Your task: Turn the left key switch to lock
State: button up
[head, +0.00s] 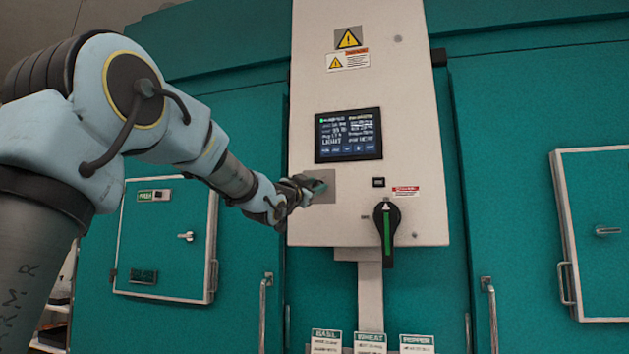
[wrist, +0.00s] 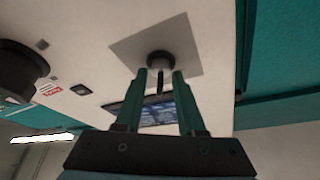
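The key switch (wrist: 160,59) is a round dark barrel on a square grey plate (wrist: 185,38) in the wrist view. A thin dark key (wrist: 160,81) sticks out of it. My gripper (wrist: 160,76) has its two teal fingers apart, one on each side of the key, with gaps showing between. In the head view my gripper (head: 314,186) is right in front of the grey plate (head: 328,196), left of centre on the white control cabinet (head: 420,110), and it hides the key switch. The key's exact turn angle is hard to tell.
A lit screen (head: 348,135) is above the plate. A black rotary handle with a green stripe (head: 386,233) and a small black button (head: 378,182) are to the right. Teal chamber walls carry hatches, one at left (head: 165,250) and one at right (head: 600,250).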

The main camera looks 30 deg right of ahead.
jog(key=shift+d, duration=0.1)
grip_shut()
